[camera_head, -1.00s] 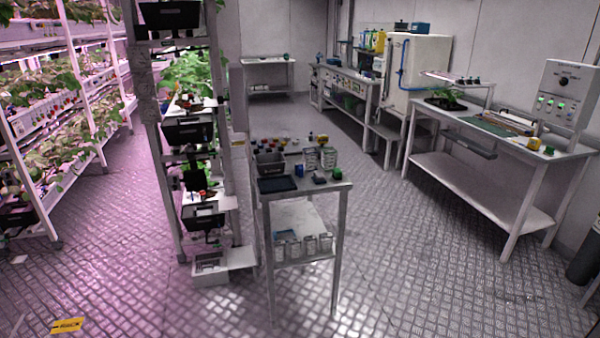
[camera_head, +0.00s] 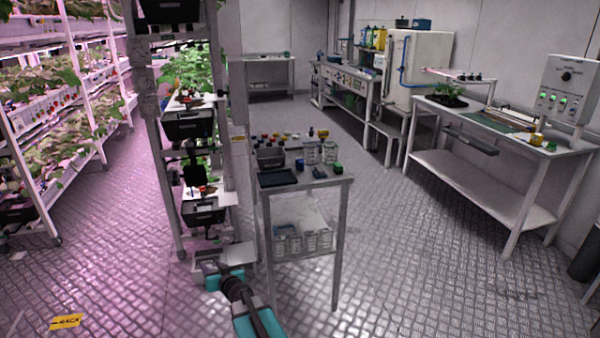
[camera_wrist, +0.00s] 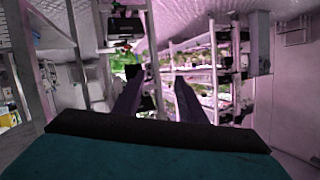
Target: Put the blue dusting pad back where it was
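A small blue item (camera_head: 299,163) stands on the top of the grey cart (camera_head: 308,182); it may be the blue dusting pad, but it is too small to tell. My gripper (camera_wrist: 158,78) shows in the wrist view with its two dark fingers apart and nothing visible held between them. It points toward the plant racks.
The cart also bears a dark tray (camera_head: 277,178), a grey bin (camera_head: 270,157) and several small jars. A narrow rack with black bins (camera_head: 187,126) stands close on its left. A workbench (camera_head: 560,146) stands at the right. The floor between is clear.

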